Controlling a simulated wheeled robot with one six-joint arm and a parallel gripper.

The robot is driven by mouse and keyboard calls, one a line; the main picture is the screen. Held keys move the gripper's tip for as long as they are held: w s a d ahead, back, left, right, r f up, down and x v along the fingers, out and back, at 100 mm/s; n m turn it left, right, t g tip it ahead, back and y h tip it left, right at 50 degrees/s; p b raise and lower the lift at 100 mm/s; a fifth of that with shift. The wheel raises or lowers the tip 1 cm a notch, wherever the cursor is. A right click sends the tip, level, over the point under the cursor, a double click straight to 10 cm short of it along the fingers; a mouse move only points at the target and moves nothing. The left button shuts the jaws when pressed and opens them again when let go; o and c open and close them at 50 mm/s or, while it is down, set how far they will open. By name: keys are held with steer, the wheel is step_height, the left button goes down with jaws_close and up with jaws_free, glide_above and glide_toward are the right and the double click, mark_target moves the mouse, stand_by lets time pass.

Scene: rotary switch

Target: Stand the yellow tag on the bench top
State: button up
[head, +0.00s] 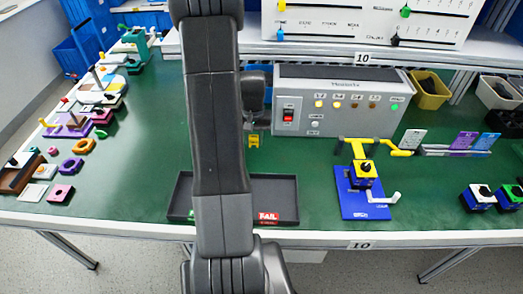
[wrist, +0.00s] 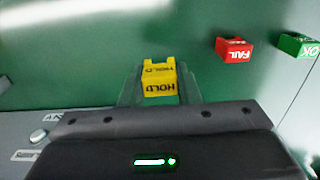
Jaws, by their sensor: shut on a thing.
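The yellow tag (head: 254,141), a small block marked HOLD, shows just right of my arm in the head view, in front of the grey control box. In the wrist view the yellow tag (wrist: 159,80) sits between the two fingers of my gripper (wrist: 158,92), which is shut on it. My gripper (head: 253,130) is mostly hidden behind my arm in the head view. The green bench top (head: 315,160) lies beneath. I cannot tell whether the tag touches it.
A dark tray (head: 288,183) at the front holds a red FAIL tag (head: 268,217) and a green tag (head: 191,215), partly behind my arm. The control box (head: 340,85) stands close behind. A blue fixture (head: 362,205) is to the right. Bench between them is clear.

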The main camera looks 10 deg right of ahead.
mark_target(254, 157)
steer(key=shift+f, duration=2.8)
steer(key=shift+f, duration=0.2)
steer(key=o, duration=0.9)
steer(key=shift+r, duration=0.1)
steer(key=shift+o, duration=0.2)
step_height(254, 157, up, 12)
steer(key=shift+r, duration=0.15)
